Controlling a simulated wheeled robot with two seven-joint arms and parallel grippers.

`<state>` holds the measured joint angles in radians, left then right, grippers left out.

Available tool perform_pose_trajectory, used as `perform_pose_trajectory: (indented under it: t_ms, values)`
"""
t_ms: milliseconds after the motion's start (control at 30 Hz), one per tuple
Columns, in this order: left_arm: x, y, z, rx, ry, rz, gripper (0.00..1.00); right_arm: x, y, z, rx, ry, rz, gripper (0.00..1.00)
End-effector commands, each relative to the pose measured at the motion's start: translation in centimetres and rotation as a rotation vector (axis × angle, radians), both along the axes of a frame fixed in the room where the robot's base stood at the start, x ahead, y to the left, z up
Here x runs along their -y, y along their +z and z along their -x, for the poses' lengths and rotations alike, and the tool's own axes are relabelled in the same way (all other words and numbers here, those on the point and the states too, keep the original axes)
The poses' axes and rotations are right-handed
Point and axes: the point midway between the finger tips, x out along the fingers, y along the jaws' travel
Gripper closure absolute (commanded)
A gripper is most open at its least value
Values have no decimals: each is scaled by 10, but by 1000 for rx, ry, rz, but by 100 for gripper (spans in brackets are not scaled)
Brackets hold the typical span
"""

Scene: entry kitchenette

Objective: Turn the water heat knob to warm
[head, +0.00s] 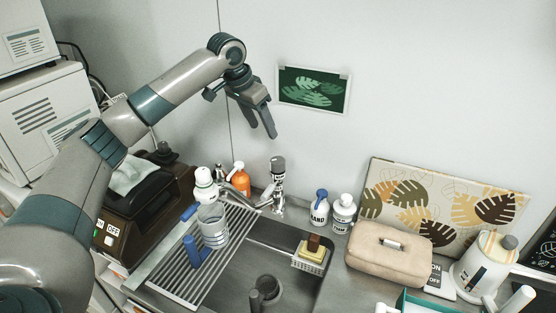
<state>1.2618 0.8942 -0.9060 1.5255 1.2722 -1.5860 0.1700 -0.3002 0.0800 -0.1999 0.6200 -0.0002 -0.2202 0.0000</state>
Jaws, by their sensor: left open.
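The chrome faucet (278,201) stands at the back edge of the sink. A dark-topped cylindrical piece (278,166) sits at its top and looks like the water heat knob; its small marking is too small to read, so its setting cannot be told. My left gripper (263,131) comes in from the left, hangs in the air in front of the wall and points down. Its two fingers are apart with nothing between them. In the picture it is just above the knob, not touching it.
A drying rack (197,268) with a clear cup (212,226) spans the sink's left part. An orange bottle (239,179) and a white bottle (205,185) stand left of the faucet. Two soap bottles (320,207) stand right of it. A dark machine (150,203) is at left.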

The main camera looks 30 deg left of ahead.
Motion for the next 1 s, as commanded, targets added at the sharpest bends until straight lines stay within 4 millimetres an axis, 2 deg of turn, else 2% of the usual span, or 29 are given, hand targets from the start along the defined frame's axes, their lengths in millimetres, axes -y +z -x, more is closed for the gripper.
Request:
perform_pose_trajectory:
  t_ms: [267, 800, 1000]
  values:
    - [4, -26, -10, -4, 0, 0, 45, 0, 14, 0, 0, 0, 0, 46]
    - [16, -114, -45, -4, 1, 0, 45, -1, 52, 0, 1, -1, -1, 46]
    - [20, -141, -55, -3, 1, 1, 45, -1, 62, 0, 1, -1, -1, 46]
